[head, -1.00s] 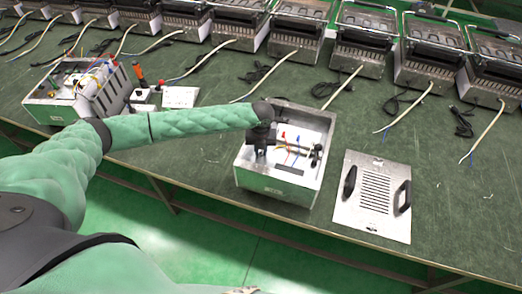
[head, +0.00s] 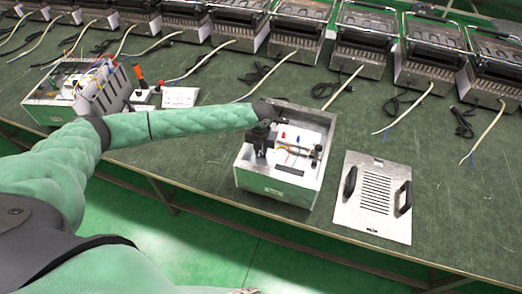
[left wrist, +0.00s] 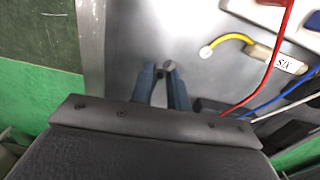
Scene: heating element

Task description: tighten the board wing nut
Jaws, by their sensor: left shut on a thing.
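The open metal box (head: 300,196) stands on the green bench with its board and coloured wires inside. My left gripper (head: 261,152) points down into the left part of this box. In the left wrist view, its two dark blue fingers (left wrist: 160,77) are close together over the grey metal floor. A small grey round piece (left wrist: 169,66), which looks like the board wing nut or its stud, shows at the fingertips, and the fingers are shut on it. Most of it is hidden by the fingers. My right gripper is in neither view.
A vented metal cover (head: 373,197) with two black handles lies right of the box. Another open box (head: 48,113) and a white socket plate (head: 181,97) are at the left. Several finished units line the back. A red wire (left wrist: 268,62) runs close right of the fingers.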

